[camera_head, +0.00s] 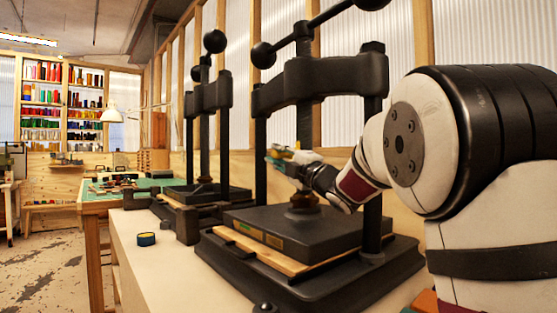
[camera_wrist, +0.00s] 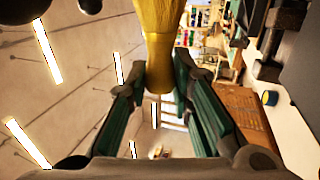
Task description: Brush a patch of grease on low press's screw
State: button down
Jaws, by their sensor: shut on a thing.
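The near press (camera_head: 320,82) has a dark frame, and its vertical screw (camera_head: 303,118) runs down through the crossbeam. A second, similar press (camera_head: 208,96) stands behind it to the left. I cannot tell which one is the low press. My gripper (camera_head: 283,158) is inside the near press's frame, in front of the screw's lower part as seen from my head. In the wrist view my gripper (camera_wrist: 160,88) is shut on a yellow brush (camera_wrist: 162,35), which extends up out of the picture. No grease patch can be made out.
The near press's post (camera_head: 372,130) and crossbeam stand close to my arm. A cluttered green-topped table (camera_head: 125,185) is farther back.

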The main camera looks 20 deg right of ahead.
jog(key=shift+d+r+p, duration=0.1)
jog(key=shift+r+p, duration=1.05)
jog(key=shift+r, duration=1.4)
jog(key=shift+f+b, duration=1.75)
jog(key=shift+b, duration=0.25)
notch_tip(320, 180, down, 6)
jog(key=b, duration=0.6)
jog(key=shift+b, duration=0.3)
notch_tip(320, 180, down, 3)
jog(key=b, duration=0.3)
jog(key=s+a+b, duration=0.2)
jog(key=a, duration=0.4)
jog(key=shift+b, duration=0.35)
